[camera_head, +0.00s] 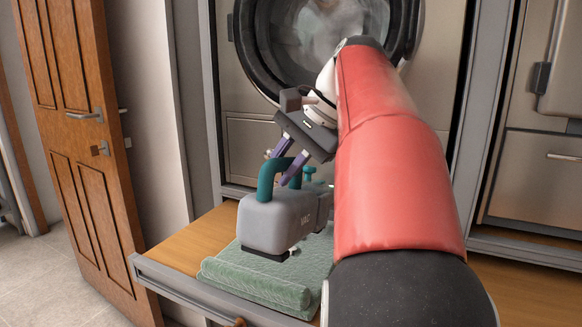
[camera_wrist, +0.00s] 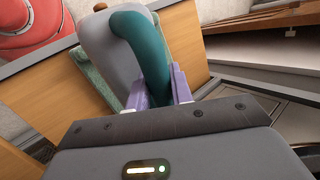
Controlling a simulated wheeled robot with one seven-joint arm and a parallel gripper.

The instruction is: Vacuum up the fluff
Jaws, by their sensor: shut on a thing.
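A grey handheld vacuum (camera_head: 275,222) marked "VAC" has a teal handle (camera_head: 266,178). My gripper (camera_head: 285,176) is shut on that handle, with its purple fingers on either side of it. The wrist view also shows the vacuum (camera_wrist: 110,45) and the handle (camera_wrist: 148,60) between the fingers (camera_wrist: 158,90). The vacuum is over a folded green towel (camera_head: 255,290) on the wooden bench top; I cannot tell whether it touches the towel. I see no fluff in either view.
The wooden bench top (camera_head: 190,238) has a grey front rail (camera_head: 190,296). A round-doored washing machine (camera_head: 325,40) stands behind it. A wooden door (camera_head: 75,120) stands at the left, and metal cabinets (camera_head: 535,160) at the right. Some bench top left of the towel is clear.

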